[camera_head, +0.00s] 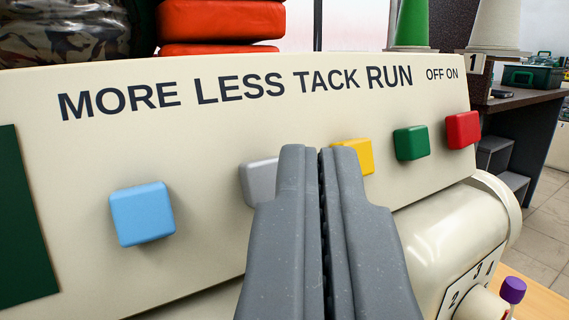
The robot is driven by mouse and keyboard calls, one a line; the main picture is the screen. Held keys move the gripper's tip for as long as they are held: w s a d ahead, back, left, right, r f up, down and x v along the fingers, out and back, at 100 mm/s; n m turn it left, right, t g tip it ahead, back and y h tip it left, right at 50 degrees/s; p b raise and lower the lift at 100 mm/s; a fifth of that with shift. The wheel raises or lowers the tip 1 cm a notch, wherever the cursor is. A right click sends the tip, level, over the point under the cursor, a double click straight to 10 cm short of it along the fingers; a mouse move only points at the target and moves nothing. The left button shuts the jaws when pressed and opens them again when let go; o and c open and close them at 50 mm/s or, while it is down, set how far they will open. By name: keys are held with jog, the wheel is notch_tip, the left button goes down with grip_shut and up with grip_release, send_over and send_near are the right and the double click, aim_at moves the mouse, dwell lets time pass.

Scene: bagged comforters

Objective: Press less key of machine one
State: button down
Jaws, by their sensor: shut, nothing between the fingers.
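The cream panel of the machine (90,215) fills most of the camera_head view, with MORE, LESS, TACK, RUN and OFF ON printed along its top. A small tag reading 1 (475,63) shows at its upper right end. The grey key (261,182) sits below the word LESS, and its right side is partly hidden by my gripper. My gripper (319,155) is shut and empty. In the picture its tips lie just right of the grey key, between it and the yellow key (358,155). I cannot tell whether the tips touch the panel.
A light blue key (142,214) is left of the grey one; green (411,143) and red (463,130) keys are to the right. Thread cones (413,22) stand behind.

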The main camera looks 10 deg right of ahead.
jog(key=shift+s, duration=0.15)
jog(key=s, duration=0.1)
jog(key=s+d+r, duration=0.1)
jog(key=s, duration=0.2)
jog(key=shift+s+d+r, duration=0.15)
jog(key=shift+s+r, duration=0.1)
jog(key=shift+r, duration=0.05)
dwell(0.4)
dwell(1.3)
jog(key=s+d+r+n+g+y, duration=0.15)
jog(key=r+y, duration=0.25)
jog(key=r, duration=0.7)
jog(key=d+r+n+t+y, duration=0.1)
jog(key=d+r+n+y, duration=0.3)
jog(key=r, duration=0.7)
jog(key=s+d+r+g, duration=0.2)
jog(key=s+d+r, duration=0.3)
jog(key=s+d, duration=0.2)
jog(key=s+d+r+m+g+h+p, duration=0.1)
jog(key=s+d+r, duration=0.4)
jog(key=s, duration=0.6)
jog(key=d+g, duration=0.1)
jog(key=d, duration=0.1)
jog(key=shift+d+r+h, duration=0.3)
jog(key=shift+d, duration=0.05)
